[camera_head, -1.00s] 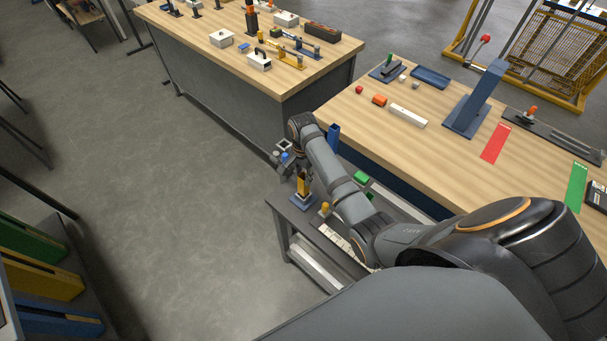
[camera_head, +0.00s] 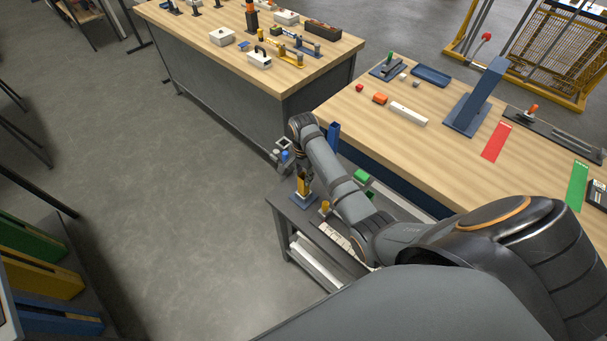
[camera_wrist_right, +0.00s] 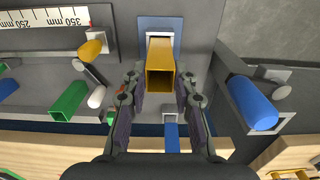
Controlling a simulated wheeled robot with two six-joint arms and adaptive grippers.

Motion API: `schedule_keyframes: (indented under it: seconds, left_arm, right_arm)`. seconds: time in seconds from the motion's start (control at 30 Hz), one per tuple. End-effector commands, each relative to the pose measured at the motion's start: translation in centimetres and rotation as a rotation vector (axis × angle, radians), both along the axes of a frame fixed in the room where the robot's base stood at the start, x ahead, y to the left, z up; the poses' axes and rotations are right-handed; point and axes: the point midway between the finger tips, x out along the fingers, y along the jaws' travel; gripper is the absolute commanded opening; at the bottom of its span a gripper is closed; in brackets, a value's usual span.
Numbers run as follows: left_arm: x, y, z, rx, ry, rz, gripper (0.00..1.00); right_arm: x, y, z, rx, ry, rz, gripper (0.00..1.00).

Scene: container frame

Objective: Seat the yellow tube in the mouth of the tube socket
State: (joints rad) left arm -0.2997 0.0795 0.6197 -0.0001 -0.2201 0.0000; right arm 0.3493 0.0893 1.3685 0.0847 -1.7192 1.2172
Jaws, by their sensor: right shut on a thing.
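The yellow tube (camera_wrist_right: 160,72) is a square hollow tube, held between the two fingers of my right gripper (camera_wrist_right: 160,92) in the wrist view. Its far end reaches the pale square mouth of the tube socket (camera_wrist_right: 176,40), which stands on a blue base plate (camera_wrist_right: 146,22). The two look lined up, but how deep the tube sits is hidden. In the head view the yellow tube (camera_head: 303,187) is upright over the blue socket base (camera_head: 312,199), with my right gripper (camera_head: 304,173) around its upper part. My left gripper is not in view.
Open floor (camera_head: 170,210) lies to the left.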

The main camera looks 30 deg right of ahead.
Motion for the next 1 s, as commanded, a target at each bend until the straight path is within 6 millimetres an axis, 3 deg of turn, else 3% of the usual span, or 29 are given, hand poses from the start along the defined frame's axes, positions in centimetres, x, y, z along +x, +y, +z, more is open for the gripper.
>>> schedule_keyframes:
  seconds: [1.0]
  left_arm:
    - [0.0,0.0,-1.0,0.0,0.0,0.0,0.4]
  right_arm:
    - [0.0,0.0,-2.6,0.0,0.002,0.0,0.0]
